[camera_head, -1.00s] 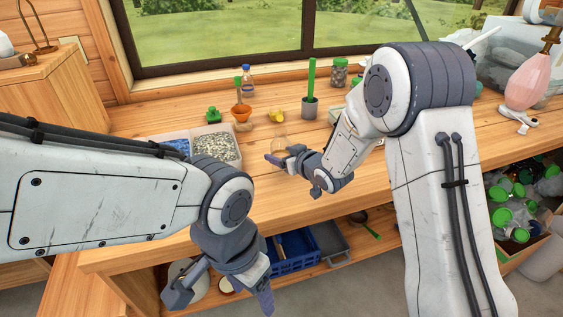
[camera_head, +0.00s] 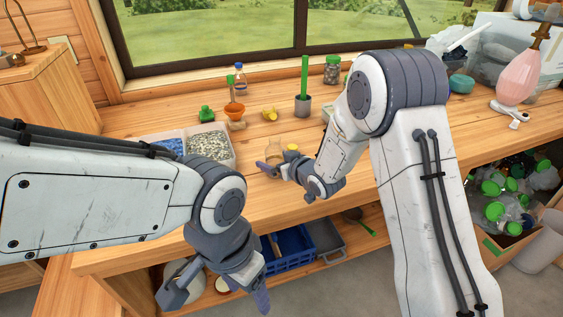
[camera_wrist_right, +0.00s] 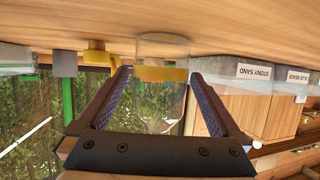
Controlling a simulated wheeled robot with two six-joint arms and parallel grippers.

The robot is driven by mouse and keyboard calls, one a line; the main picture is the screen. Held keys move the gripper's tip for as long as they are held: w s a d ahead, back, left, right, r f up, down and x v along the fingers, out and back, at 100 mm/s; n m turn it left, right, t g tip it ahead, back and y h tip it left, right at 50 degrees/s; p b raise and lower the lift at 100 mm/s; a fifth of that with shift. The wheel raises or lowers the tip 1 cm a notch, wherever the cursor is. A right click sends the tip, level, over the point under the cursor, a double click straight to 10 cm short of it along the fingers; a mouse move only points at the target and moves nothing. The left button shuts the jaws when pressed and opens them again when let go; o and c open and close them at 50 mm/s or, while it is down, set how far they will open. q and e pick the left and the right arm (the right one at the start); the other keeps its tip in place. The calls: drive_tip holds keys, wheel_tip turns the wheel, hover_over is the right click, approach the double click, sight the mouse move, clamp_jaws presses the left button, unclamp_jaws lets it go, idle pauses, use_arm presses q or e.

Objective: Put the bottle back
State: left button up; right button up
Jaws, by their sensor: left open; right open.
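A clear see-through bottle (camera_head: 274,149) stands on the bench in front of the yellow object. In the right wrist view, which is upside down, the clear bottle (camera_wrist_right: 160,100) shows between the two fingers, with a yellow band near its base. My right gripper (camera_head: 275,165) is open at the bottle, fingers on either side; I cannot tell whether they touch it. A small yellow patch shows beside the far finger. My left gripper (camera_head: 217,295) is open and empty, low in front of the bench edge.
A blue crate (camera_head: 290,249) sits on the shelf below. A bin of green-capped bottles (camera_head: 503,205) is at right.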

drive_tip(key=b+v, duration=0.1)
drive_tip(key=v, duration=1.1)
drive_tip(key=shift+r, duration=0.1)
drive_tip(key=shift+s+a+h, duration=0.35)
drive_tip(key=shift+s+h, duration=0.1)
drive_tip(key=shift+h, duration=0.05)
drive_tip(key=s+n+g+h, duration=0.1)
drive_tip(key=s+g+h, duration=0.4)
drive_tip(key=s, duration=2.4)
drive_tip(key=r+g, duration=0.1)
drive_tip(key=g, duration=0.5)
drive_tip(key=shift+s+a, duration=0.25)
drive_tip(key=shift+s, duration=0.1)
wheel_tip(320, 180, up, 8)
drive_tip(key=p, duration=0.7)
drive_tip(key=shift+f+p, duration=0.2)
drive_tip(key=shift+p, duration=0.2)
